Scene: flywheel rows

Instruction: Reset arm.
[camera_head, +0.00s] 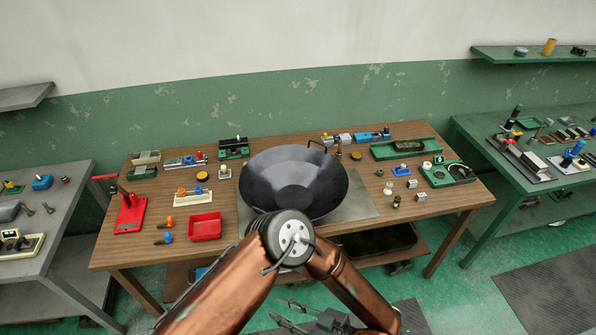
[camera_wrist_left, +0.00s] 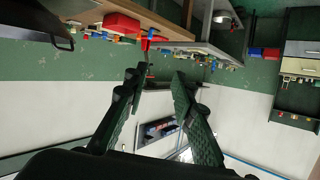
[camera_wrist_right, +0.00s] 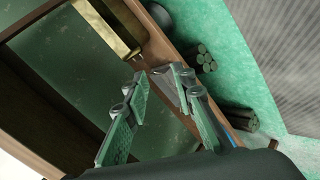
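In the right wrist view the fingers of my right gripper (camera_wrist_right: 158,78) are apart, near a brown-edged structure (camera_wrist_right: 157,45); I see nothing gripped. A dark wok (camera_head: 295,178) sits on the middle of the wooden table (camera_head: 130,250).
A red tray (camera_head: 205,227), a red stand (camera_head: 131,210) and small parts lie left of the wok. A green tray (camera_head: 405,149) and a green fixture (camera_head: 447,173) lie to its right. Grey (camera_head: 60,175) and green (camera_head: 490,140) side tables flank it. A lower shelf hangs beneath.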

